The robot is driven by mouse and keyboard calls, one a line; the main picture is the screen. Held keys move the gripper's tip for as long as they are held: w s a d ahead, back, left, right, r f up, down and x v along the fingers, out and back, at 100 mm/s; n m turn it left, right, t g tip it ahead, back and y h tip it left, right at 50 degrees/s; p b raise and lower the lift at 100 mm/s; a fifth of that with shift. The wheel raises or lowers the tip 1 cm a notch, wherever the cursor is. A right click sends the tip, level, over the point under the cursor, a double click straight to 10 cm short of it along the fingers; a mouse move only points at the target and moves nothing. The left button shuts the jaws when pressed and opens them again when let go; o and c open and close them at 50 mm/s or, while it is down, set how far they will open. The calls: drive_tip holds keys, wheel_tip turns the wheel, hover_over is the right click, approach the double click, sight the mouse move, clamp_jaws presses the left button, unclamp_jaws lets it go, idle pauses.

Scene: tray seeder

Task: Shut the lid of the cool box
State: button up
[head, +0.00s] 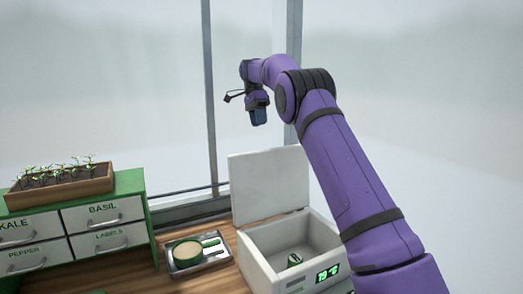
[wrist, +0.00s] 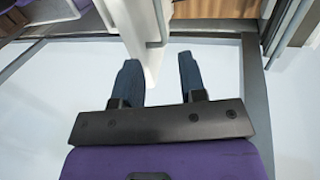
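The white cool box (head: 258,262) stands on the wooden bench with its lid (head: 270,185) open, standing up at the back. A green display on its front reads about 19 °C. A small green and white item (head: 295,259) lies inside. My gripper (head: 258,117) is above the lid's top edge in the head view, fingers pointing down. In the wrist view my gripper (wrist: 158,65) has its two dark fingers apart, and a white panel that looks like the lid (wrist: 146,25) shows edge-on in the gap between them. I cannot tell whether they touch it.
A tray (head: 212,262) with a round green-rimmed container and small tools sits left of the box. A green cabinet with labelled drawers (head: 112,240) carries a wooden seedling planter (head: 60,190) at the left. Window posts (head: 210,90) rise behind the bench.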

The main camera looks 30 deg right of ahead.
drive_tip(key=x, duration=1)
drive_tip(key=shift+s+f, duration=0.15)
drive_tip(key=shift+f, duration=0.1)
clamp_jaws()
